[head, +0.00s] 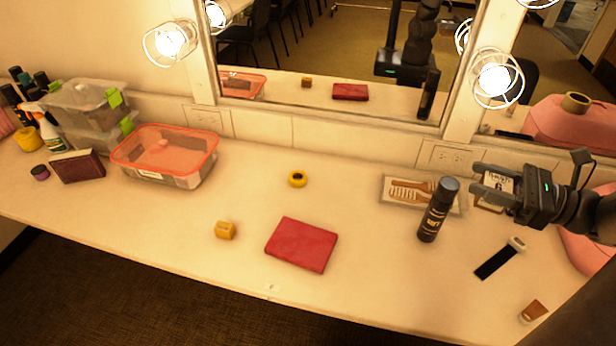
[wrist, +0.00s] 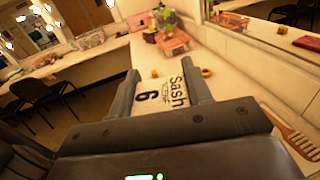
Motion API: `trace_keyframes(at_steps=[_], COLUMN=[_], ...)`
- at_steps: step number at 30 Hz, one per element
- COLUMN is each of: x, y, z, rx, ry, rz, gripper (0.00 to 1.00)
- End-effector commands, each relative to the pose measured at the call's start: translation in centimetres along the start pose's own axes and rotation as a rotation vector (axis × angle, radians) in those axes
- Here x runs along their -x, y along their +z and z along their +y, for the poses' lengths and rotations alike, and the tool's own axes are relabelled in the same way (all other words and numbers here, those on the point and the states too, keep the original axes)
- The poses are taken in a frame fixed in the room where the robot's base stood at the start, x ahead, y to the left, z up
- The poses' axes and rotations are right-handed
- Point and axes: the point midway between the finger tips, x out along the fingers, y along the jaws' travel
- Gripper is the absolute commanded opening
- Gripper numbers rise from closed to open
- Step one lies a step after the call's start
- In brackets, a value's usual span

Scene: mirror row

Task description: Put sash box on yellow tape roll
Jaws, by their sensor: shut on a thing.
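The sash box is a small white box with dark print. In the head view the sash box (head: 499,183) is at the right, between the fingers of my gripper (head: 482,182), above the counter. In the wrist view the sash box (wrist: 160,97) shows its "Sash" and "6" lettering between both fingers (wrist: 160,88). The yellow tape roll (head: 298,179) lies flat mid-counter, well left of my gripper, with nothing on it. It also shows small in the wrist view (wrist: 206,72), beyond the right finger.
A dark spray can (head: 437,210) stands upright just left of my gripper, by a tray with wooden combs (head: 409,191). A red book (head: 301,244) and small yellow block (head: 225,230) lie nearer the front edge. An orange-rimmed bin (head: 166,155) stands left. The counter around the tape roll is clear.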

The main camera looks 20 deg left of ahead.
Motion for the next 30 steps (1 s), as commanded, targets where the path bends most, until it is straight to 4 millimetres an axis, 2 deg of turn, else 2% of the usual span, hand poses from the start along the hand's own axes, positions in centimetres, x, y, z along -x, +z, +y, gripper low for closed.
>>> trace_keyframes(at_steps=[8,11,14,17,21,24,30], x=[-4.4,-6.9,-10.3,-14.7,-21.7,-26.2,-32.6], y=[-0.9,-1.1,-1.2,-1.3,-1.1,-0.9,-0.6], z=[-4.6,-6.8,-9.4,-12.1,-15.2,-16.7,-18.1], rx=[-0.003,-0.002,-0.002,-0.003,-0.002,-0.003,-0.004], ry=[-0.009,-0.018,-0.030,-0.049,-0.081,-0.104,-0.139], rz=[-0.002,-0.002,-0.003,-0.003,-0.003,-0.003,-0.003], gripper=[0.21,0.21,0.21,0.21,0.21,0.21,0.21])
